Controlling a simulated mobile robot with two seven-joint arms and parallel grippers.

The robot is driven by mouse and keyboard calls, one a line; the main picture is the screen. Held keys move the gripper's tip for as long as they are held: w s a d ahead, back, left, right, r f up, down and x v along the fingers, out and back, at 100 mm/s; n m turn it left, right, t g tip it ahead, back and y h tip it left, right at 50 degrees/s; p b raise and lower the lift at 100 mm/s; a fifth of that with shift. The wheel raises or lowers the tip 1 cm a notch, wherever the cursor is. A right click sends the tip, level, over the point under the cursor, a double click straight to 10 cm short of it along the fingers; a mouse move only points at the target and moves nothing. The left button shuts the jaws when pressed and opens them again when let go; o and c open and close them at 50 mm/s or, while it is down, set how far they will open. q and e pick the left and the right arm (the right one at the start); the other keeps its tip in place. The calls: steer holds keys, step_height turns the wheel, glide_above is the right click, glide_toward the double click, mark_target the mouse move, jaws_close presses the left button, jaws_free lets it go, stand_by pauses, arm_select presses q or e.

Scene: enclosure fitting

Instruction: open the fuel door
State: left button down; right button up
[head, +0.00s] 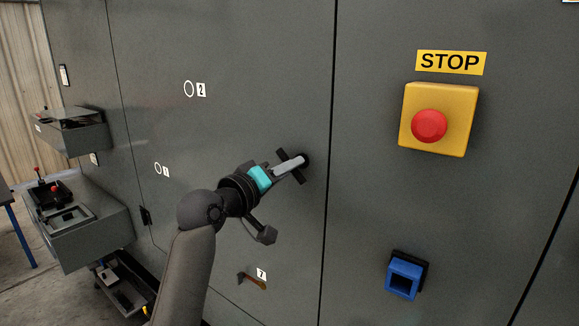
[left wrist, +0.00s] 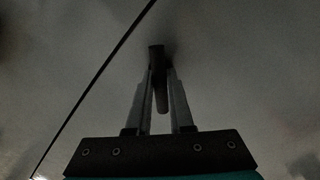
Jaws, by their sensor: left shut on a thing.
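A large grey enclosure panel (head: 230,120) fills the middle of the head view, flush with its neighbours along dark seams. I cannot tell for certain that it is the fuel door. A dark handle (head: 304,160) sits near its right edge; it also shows in the left wrist view (left wrist: 157,55). My left gripper (head: 292,165) is shut on this handle, with one finger on each side of it in the left wrist view (left wrist: 162,78). The fingers partly hide the handle in the head view. My right gripper is out of view.
A yellow box with a red stop button (head: 429,126) and a blue socket (head: 403,279) stand out from the panel at right. A small brown-handled lever (head: 252,281) is below my arm. Grey consoles (head: 85,225) jut out at left.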

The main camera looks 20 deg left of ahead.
arm_select(q)
steer(key=m+p, duration=0.1)
steer(key=m, duration=0.2)
steer(key=shift+r, duration=0.1)
steer(key=shift+m+p, duration=0.5)
steer(key=shift+m, duration=1.5)
steer(key=c, duration=0.6)
jaws_free()
steer(key=shift+c, duration=0.2)
steer(key=b+v, duration=0.1)
steer(key=v, duration=1.4)
steer(key=shift+b, duration=0.4)
